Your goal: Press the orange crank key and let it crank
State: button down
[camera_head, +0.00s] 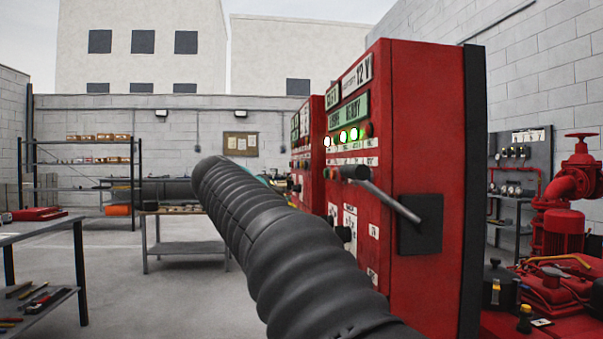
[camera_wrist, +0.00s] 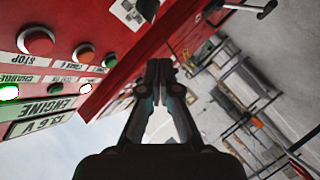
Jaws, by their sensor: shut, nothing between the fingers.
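In the wrist view, an orange round key (camera_wrist: 84,53) sits on a red control panel, between a larger red button (camera_wrist: 36,40) above a STOP label and a small green button (camera_wrist: 109,60). The picture is tilted and the labels look upside down; the one by the orange key is too small to read. My gripper (camera_wrist: 158,65) is shut and empty, its fingertips to the right of these buttons in the picture and apart from them.
A red cabinet (camera_head: 425,130) with lit green lamps and a grey side lever (camera_head: 390,198) stands right of my arm. Red pump equipment (camera_head: 565,235) is at the right. A tool bench (camera_head: 40,300) is at the left, shelving (camera_head: 85,160) behind.

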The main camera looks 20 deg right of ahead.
aim_at(333, 175)
jog(key=w+r+m+h, duration=0.1)
jog(key=w+r+h, duration=0.2)
jog(key=w+r, duration=0.2)
notch_tip(333, 175, up, 2)
jog(key=shift+d, duration=0.2)
jog(key=s+d+b, duration=0.1)
jog(key=s+d, duration=0.1)
jog(key=d, duration=0.6)
jog(key=shift+s+d, duration=0.2)
jog(key=shift+d, duration=0.05)
jog(key=shift+d, duration=0.15)
dwell(1.2)
jog(key=shift+s+d, duration=0.15)
jog(key=shift+d, duration=0.1)
jog(key=shift+s+d, duration=0.1)
jog(key=shift+d, duration=0.35)
dwell(1.0)
jog(key=shift+a, duration=0.1)
jog(key=shift+w+a, duration=0.25)
jog(key=shift+a, duration=0.5)
